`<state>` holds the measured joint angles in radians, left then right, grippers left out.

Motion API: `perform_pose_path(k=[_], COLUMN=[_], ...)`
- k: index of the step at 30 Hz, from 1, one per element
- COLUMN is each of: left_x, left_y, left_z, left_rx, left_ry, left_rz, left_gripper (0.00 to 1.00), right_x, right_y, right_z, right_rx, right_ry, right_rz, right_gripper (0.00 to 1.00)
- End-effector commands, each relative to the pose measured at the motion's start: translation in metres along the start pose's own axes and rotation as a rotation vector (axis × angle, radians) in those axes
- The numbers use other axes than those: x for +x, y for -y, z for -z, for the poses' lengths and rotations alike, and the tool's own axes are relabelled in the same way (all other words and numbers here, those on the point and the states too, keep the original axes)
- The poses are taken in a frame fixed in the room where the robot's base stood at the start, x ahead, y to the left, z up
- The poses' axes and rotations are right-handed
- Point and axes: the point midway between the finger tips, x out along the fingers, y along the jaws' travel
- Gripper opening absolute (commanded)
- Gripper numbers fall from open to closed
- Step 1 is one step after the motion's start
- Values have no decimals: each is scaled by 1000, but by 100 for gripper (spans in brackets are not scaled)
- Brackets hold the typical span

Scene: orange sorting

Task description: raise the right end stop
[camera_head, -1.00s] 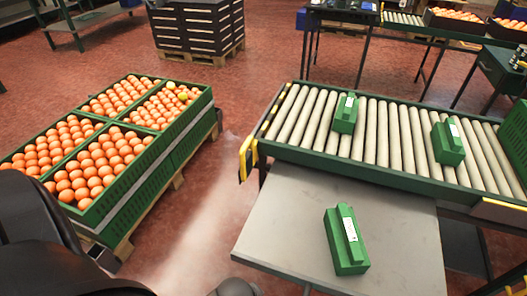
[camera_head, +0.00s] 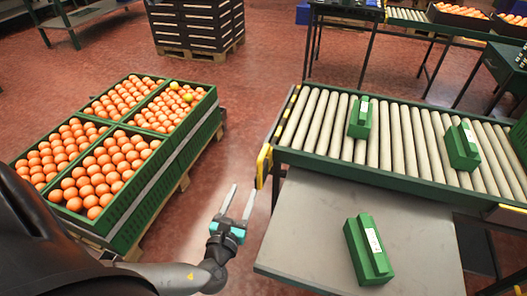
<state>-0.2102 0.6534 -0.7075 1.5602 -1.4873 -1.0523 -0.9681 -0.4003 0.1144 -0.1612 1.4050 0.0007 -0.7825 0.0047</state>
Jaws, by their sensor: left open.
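The roller conveyor (camera_head: 290,153) runs across the right half of the head view. A yellow piece (camera_head: 263,165) stands at its near left corner. A yellow-edged piece (camera_head: 510,208) shows at the right, cut by the picture edge; I cannot tell which part is the right end stop, or whether it is up or down. My left gripper (camera_head: 241,189) is open and empty, fingers pointing up in the picture, over the floor just left of the grey table and below the yellow piece, apart from it. My right gripper is not in view.
Green blocks with white labels sit on the rollers (camera_head: 360,117) (camera_head: 462,146) and on the grey table (camera_head: 369,250). Green crates of oranges (camera_head: 152,190) stand on a pallet at left. Black stacked crates (camera_head: 197,24) stand behind. Red floor is clear between pallet and conveyor.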

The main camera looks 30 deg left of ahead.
Motion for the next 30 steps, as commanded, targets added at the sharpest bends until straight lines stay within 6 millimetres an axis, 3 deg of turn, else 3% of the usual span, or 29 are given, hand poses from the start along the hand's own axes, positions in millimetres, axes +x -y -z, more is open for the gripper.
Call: perform_pose_path(k=[4, 10, 30], left_x=[2, 15, 116], left_y=[6, 8, 16], left_z=[-9, -11, -16], left_rx=[134, 157, 150], left_ry=[57, 70, 68], left_rz=[65, 75, 71], left_gripper=[52, 52, 52], right_x=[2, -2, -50], right_y=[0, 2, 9], right_z=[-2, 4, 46], right_rx=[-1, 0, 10], right_ry=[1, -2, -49], right_rz=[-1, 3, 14], right_gripper=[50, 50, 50])
